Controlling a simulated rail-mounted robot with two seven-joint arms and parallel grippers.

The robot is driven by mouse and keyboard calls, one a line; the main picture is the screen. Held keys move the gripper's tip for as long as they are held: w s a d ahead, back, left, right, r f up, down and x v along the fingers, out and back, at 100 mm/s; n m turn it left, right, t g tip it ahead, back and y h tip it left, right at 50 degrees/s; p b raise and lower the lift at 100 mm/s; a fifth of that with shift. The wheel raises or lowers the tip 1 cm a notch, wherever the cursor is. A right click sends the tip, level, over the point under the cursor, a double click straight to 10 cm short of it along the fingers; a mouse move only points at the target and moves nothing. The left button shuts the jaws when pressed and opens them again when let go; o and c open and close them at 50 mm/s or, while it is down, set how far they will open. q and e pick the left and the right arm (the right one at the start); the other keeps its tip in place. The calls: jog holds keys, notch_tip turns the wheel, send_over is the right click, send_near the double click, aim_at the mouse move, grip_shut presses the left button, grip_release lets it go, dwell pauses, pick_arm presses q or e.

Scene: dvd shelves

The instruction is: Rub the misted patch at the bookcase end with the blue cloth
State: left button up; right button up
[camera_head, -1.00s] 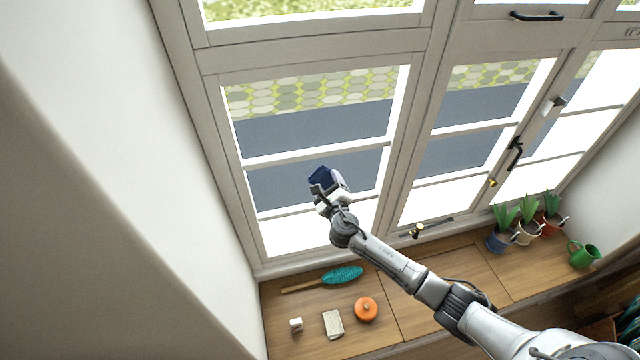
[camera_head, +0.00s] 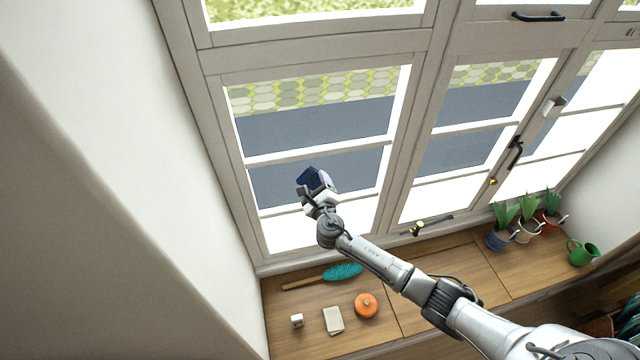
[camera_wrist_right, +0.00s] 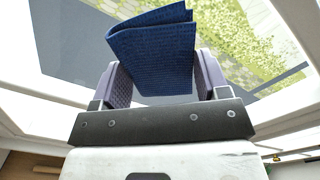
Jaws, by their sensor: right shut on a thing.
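My right gripper (camera_head: 317,188) is shut on the folded dark-blue cloth (camera_head: 311,177) in the head view. It holds the cloth up in front of the lower pane of the left window (camera_head: 270,135). In the right wrist view the blue cloth (camera_wrist_right: 152,45) sticks up between the two purple-grey finger pads, with the window beyond it. I cannot tell whether the cloth touches the glass. I cannot make out a misted patch on the panes. My left gripper is not in view.
On the wooden sill (camera_head: 420,265) below lie a teal brush (camera_head: 342,272), an orange lidded pot (camera_head: 366,305), a beige block (camera_head: 333,320) and a small white cube (camera_head: 297,320). Several potted plants (camera_head: 526,230) and a green watering can (camera_head: 583,254) stand at the right. A wall bounds the left.

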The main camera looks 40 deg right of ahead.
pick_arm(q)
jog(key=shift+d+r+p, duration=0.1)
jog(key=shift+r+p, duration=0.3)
pick_arm(e)
jog(key=shift+s+a+r, duration=0.1)
jog(key=shift+s+a, duration=0.05)
jog(key=shift+s, duration=0.25)
jog(key=p+v, duration=0.1)
jog(key=v, duration=0.1)
jog(key=shift+s, duration=0.25)
jog(key=shift+p+v, duration=0.75)
jog(key=shift+v, duration=0.3)
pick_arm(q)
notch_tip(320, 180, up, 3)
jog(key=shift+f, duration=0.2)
pick_arm(e)
jog(key=shift+s+a, duration=0.2)
jog(key=shift+s, duration=0.05)
pick_arm(q)
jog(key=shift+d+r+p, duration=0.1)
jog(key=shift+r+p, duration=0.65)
jog(key=shift+p, duration=0.05)
pick_arm(e)
jog(key=shift+v, duration=1.5)
